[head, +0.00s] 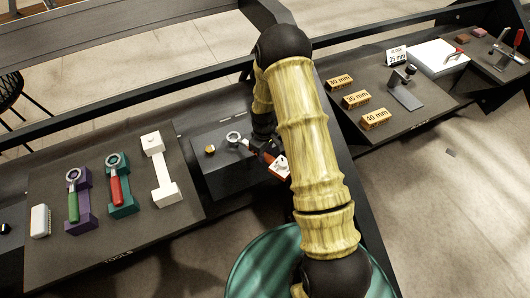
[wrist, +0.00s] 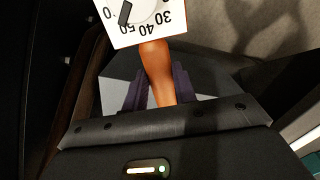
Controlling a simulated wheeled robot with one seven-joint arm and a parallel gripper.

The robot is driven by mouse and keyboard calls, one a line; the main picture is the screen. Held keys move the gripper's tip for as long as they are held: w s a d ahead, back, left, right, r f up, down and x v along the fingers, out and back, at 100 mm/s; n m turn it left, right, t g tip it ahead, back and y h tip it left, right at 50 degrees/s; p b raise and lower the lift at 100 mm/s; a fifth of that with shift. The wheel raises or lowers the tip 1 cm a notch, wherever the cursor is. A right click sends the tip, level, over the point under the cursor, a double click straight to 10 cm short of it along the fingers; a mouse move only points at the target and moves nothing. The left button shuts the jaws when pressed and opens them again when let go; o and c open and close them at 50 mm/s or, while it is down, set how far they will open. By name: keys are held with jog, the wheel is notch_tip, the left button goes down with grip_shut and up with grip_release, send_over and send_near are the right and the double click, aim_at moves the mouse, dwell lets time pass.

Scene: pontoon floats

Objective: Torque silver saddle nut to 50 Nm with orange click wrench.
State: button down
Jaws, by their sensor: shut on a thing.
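The orange click wrench (head: 266,157) is in my gripper (wrist: 160,88), which is shut on its orange handle (wrist: 157,66). Its white dial (wrist: 145,25) carries numbers including 30, 40 and 50, and the black pointer lies by the 50. The dial also shows in the head view (head: 281,167). A silver ring head (head: 233,137) lies over the dark middle block, left of my gripper. The silver saddle nut is not clearly seen; I cannot tell whether the ring is around it. My arm hides part of the block.
A brass-coloured nut (head: 210,149) sits left of the ring. Marked wooden blocks (head: 357,99) lie on the right board.

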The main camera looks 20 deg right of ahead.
jog(key=shift+f+b, duration=0.65)
jog(key=shift+f, duration=0.75)
dwell(1.9)
jog(key=shift+s+a+m+p, duration=0.15)
jog(key=shift+s+a+m, duration=0.25)
jog(key=shift+a+m, duration=0.25)
jog(key=shift+s+a+m+p, duration=0.15)
jog(key=shift+s+a+m, duration=0.3)
jog(key=shift+a, duration=0.25)
dwell(1.3)
jog(key=shift+w+d, duration=0.1)
jog(key=shift+w+d+n, duration=0.35)
jog(key=shift+d+n, duration=0.25)
jog(key=shift+r, duration=0.2)
